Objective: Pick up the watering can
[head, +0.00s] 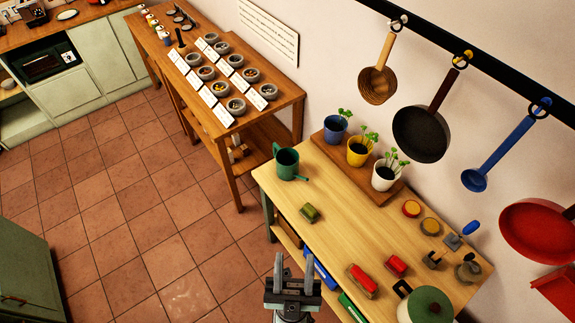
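The watering can (287,164) is small and dark green, with an open top and a thin spout pointing right. It stands upright on the wooden table (330,215), near the table's far left corner. My gripper (293,264) is at the bottom middle of the head view, in front of the table's front edge. Its two grey fingers point up in the picture and are spread apart with nothing between them. The gripper is well apart from the watering can.
Potted plants in blue (336,129), yellow (358,152) and white (385,175) pots stand on a board right of the can. A green sponge-like block (310,213) lies nearer me. Pans hang above.

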